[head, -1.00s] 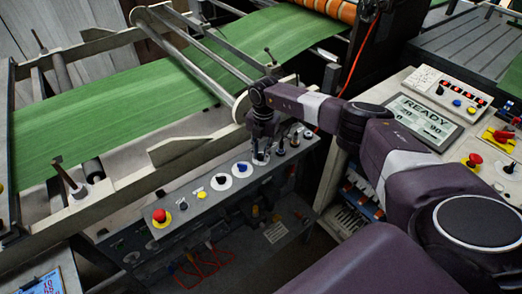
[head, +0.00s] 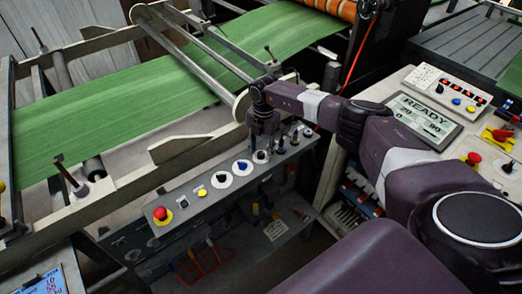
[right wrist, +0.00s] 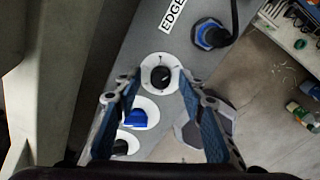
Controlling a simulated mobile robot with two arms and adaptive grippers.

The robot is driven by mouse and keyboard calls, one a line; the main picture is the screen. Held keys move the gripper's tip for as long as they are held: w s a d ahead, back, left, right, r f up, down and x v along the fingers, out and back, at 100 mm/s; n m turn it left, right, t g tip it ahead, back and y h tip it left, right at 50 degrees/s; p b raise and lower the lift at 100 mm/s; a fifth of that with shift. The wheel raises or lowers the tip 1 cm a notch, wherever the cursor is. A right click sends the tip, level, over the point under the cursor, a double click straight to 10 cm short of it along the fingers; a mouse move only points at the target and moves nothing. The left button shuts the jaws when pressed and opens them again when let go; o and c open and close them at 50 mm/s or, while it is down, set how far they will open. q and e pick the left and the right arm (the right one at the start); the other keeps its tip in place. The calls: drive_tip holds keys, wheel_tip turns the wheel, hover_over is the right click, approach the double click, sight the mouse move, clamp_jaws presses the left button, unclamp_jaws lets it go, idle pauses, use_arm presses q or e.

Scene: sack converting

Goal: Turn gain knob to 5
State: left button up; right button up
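A row of knobs runs along the grey control panel (head: 181,206) in the head view. My right gripper (head: 261,147) points down at the black knob (head: 261,156) on a round white dial. In the right wrist view, my right gripper (right wrist: 160,82) is open, its fingertips on either side of this black knob (right wrist: 160,78). I cannot tell whether they touch it. A blue knob (right wrist: 135,117) and another black knob (right wrist: 125,144) lie nearer the camera. The dial marks are too small to read, and no gain label is legible. My left gripper is not in view.
A dark blue connector with a black cable (right wrist: 211,35) stands beyond the knob, beside an "EDGE" label (right wrist: 173,14). A red stop button (head: 161,215) and yellow button (head: 202,191) sit farther left. A READY screen (head: 424,117) is at right. Green web (head: 110,112) runs behind.

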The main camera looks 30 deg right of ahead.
sight(262, 154)
wheel_tip(262, 154, up, 12)
drive_tip(key=shift+s+d, duration=0.15)
drive_tip(key=shift+s, duration=0.15)
idle(0.3)
drive_tip(key=shift+f, duration=0.1)
idle(0.4)
